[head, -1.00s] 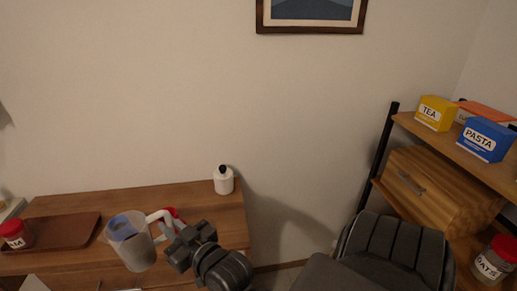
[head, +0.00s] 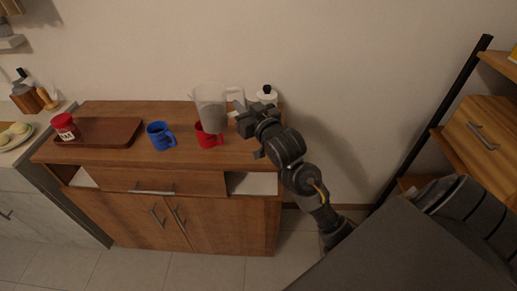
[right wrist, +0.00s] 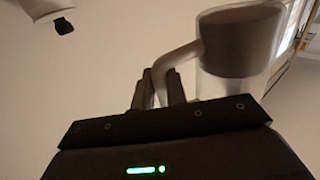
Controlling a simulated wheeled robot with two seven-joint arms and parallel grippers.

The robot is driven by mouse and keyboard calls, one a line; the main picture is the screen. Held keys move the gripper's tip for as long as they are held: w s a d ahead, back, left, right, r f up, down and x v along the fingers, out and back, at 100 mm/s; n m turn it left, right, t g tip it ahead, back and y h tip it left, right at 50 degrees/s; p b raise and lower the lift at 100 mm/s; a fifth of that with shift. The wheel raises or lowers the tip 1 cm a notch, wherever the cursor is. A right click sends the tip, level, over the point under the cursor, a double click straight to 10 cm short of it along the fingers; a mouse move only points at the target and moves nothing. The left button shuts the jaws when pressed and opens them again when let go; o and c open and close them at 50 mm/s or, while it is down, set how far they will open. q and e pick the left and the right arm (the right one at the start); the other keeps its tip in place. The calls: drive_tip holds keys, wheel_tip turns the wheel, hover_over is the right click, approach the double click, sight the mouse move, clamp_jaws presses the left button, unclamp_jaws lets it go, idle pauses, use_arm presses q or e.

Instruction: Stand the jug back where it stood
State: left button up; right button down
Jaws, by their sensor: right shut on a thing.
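The jug (head: 211,108) is clear and looks upright over the right part of the wooden sideboard, behind the red mug (head: 208,137). Its pale handle points right, toward my right gripper (head: 241,112). In the right wrist view, the gripper (right wrist: 160,92) is shut on the handle, and the jug body (right wrist: 238,85) is beside the fingers. The jug's base is partly hidden by the red mug, so I cannot tell whether it touches the top. My left gripper is not in view.
A blue mug (head: 160,136) stands left of the red mug. A white bottle with a black cap (head: 266,96) stands close behind my right gripper. The sideboard top (head: 185,108) is bare behind the blue mug.

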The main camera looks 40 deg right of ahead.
drive_tip(key=d+f, duration=0.2)
drive_tip(key=d, duration=0.2)
drive_tip(key=d+f+p, duration=0.1)
drive_tip(key=d+f, duration=0.2)
drive_tip(key=d, duration=0.2)
drive_tip(key=d+f+p, duration=0.1)
drive_tip(key=d+f, duration=0.2)
drive_tip(key=d, duration=0.1)
drive_tip(key=shift+d+f, duration=0.2)
drive_tip(key=shift+d, duration=0.1)
drive_tip(key=shift+d+f, duration=0.25)
drive_tip(key=shift+f, duration=0.05)
drive_tip(key=f, duration=0.3)
drive_tip(key=shift+d+p, duration=0.3)
drive_tip(key=shift+p, duration=0.05)
drive_tip(key=shift+f, duration=0.35)
